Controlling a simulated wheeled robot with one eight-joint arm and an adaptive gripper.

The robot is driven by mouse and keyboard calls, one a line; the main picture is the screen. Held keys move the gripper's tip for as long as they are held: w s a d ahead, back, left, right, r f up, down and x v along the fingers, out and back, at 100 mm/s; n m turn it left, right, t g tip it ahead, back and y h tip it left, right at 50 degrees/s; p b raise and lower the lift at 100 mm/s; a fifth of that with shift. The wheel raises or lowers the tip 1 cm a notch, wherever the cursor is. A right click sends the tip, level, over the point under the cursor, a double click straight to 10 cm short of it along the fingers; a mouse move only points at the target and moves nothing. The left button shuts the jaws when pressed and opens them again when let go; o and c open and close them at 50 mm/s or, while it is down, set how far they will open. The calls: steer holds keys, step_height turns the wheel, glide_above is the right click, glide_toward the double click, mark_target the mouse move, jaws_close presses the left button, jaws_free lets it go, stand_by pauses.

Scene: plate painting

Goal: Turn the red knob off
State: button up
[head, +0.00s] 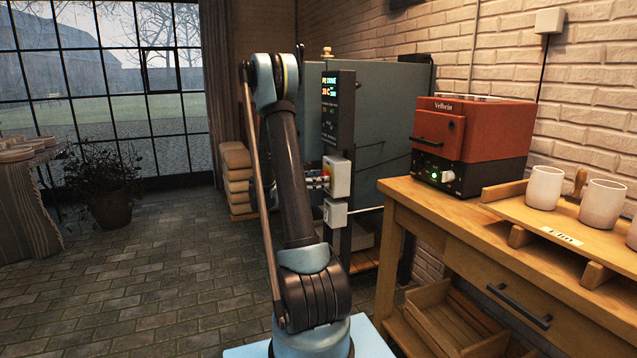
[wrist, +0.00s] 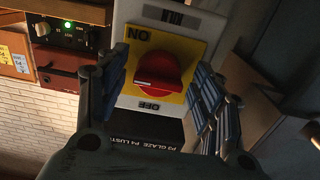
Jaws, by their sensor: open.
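The red knob (wrist: 160,68) is round with a raised grip bar. It sits on a yellow plate (wrist: 190,48) in the middle of the wrist view, where lettering appears upside down: ON at the upper left, OFF below. The grip bar lies roughly crosswise in that view. The plate belongs to a switch box (head: 341,177) on the front of the blue-grey kiln in the head view. My gripper (wrist: 158,75) is open, with one finger on each side of the knob. I cannot tell whether either finger touches it. In the head view my gripper (head: 318,180) is small beside the box.
A dark display panel (head: 338,110) is above the switch box and a small white box (head: 335,213) below it. A red oven (head: 465,140) and white cups (head: 545,187) stand on the wooden bench (head: 400,200) at right. The floor at left is largely clear.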

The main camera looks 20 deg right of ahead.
steer(key=c, duration=1)
steer(key=shift+a+r+n, duration=0.1)
steer(key=shift+n, duration=8.9)
steer(key=shift+s, duration=0.1)
steer(key=o, duration=1)
